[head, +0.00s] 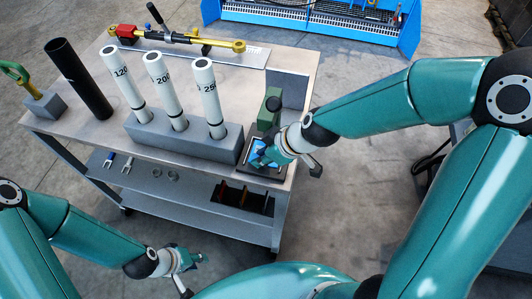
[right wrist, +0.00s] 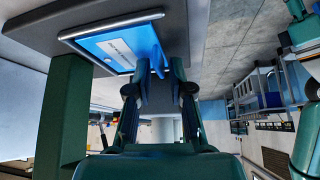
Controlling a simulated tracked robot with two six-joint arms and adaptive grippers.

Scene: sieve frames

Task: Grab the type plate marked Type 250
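A blue type plate (right wrist: 112,48) with a white label lies in a small metal-rimmed tray (right wrist: 66,42) in the right wrist view. The label's print is too small to read. In the head view the blue plate (head: 258,160) sits in the tray at the cart's right corner, partly covered by my right gripper (head: 260,157). In the right wrist view that gripper's fingers (right wrist: 157,82) are at the plate's edge, with a blue upright part between the tips; whether they grip it is unclear. My left gripper (head: 193,264) hangs low, apart from the cart, its finger opening unclear.
A green post (head: 270,110) stands close behind my right gripper. A black tube (head: 78,78) stands further left. The lower shelf holds a dark rack (head: 243,198).

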